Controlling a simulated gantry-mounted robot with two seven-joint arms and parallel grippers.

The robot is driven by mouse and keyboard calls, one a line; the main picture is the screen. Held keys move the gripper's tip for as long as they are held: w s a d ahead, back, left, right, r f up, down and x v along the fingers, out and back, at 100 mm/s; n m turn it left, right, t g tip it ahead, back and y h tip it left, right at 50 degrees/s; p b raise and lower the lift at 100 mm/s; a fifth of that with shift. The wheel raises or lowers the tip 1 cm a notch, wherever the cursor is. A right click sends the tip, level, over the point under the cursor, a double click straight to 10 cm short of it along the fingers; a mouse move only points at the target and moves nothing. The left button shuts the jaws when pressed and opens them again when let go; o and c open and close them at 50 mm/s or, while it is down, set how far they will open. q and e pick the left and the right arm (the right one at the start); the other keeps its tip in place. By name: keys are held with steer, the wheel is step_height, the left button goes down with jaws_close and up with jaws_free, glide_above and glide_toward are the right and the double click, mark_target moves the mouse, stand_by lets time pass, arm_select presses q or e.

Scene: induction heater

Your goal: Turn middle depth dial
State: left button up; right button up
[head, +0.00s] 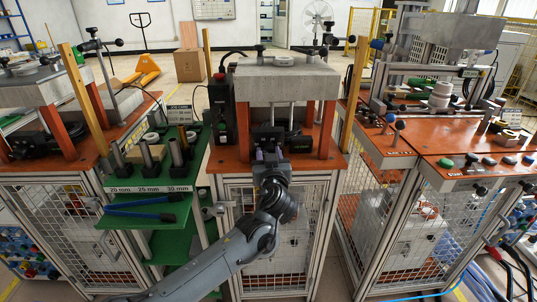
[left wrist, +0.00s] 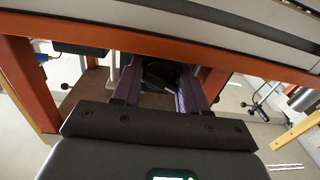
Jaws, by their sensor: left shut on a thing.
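The middle station's black heater unit (head: 268,133) sits on the orange top under the grey slab, between two orange posts. My left gripper (head: 268,156) reaches in from the front, its purple fingertips at the unit's front face. In the left wrist view the two purple fingers (left wrist: 158,88) stand on either side of a dark part (left wrist: 160,74), which I take to be the middle depth dial, and are shut on it. The dial's markings are hidden, and the fingers cover it in the head view. My right gripper is not in view.
The grey slab (head: 285,80) lies close above my gripper, with orange posts (head: 328,128) on both sides. A green rack (head: 148,180) with metal cylinders stands to the left. Similar stations stand left and right. A cardboard box (head: 189,65) is on the floor behind.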

arm_select(q)
steer(key=m+p, duration=0.4)
steer(key=p, duration=0.1)
steer(key=shift+r, duration=0.15)
steer(key=shift+f+m+p, duration=0.2)
steer(key=shift+m+p, duration=0.2)
steer(key=shift+m, duration=0.3)
steer(key=shift+f, duration=0.1)
steer(key=o, duration=1)
